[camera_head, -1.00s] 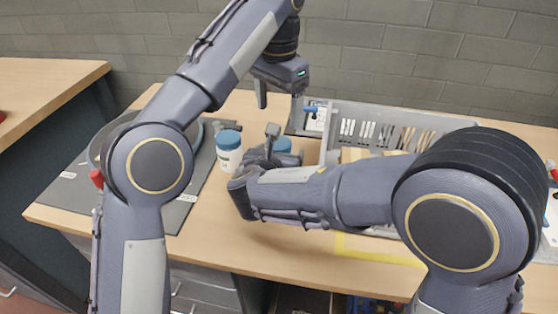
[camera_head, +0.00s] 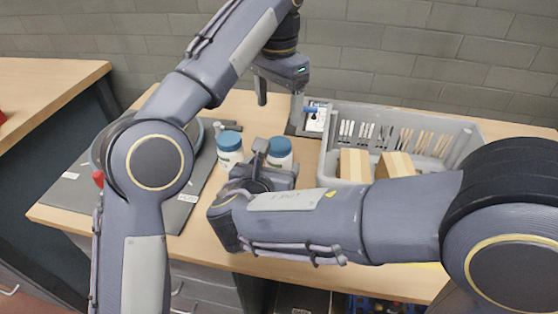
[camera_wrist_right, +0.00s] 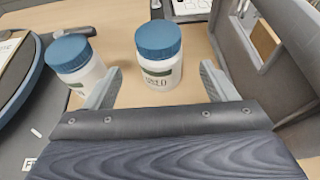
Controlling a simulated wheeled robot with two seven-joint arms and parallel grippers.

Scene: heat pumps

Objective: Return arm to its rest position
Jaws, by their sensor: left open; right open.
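My left gripper (camera_head: 280,102) is raised above the back of the table, open, with nothing seen between its fingers. My right arm reaches in from the right over the table, and its gripper (camera_head: 262,165) is low near the two jars. In the right wrist view my right gripper (camera_wrist_right: 160,88) is open and empty. A white jar with a blue lid (camera_wrist_right: 159,65) stands just beyond the gap between its fingers. A second such jar (camera_wrist_right: 75,65) stands to the left, partly behind the left finger. Both jars show upright in the head view, left (camera_head: 229,149) and right (camera_head: 279,153).
A grey crate (camera_head: 470,145) with brown boxes (camera_head: 354,165) stands on the wooden table (camera_head: 300,255) at the right. A dark mat (camera_head: 70,205) with a round device lies at the left. A grey brick wall is behind. A second table (camera_head: 40,85) is at far left.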

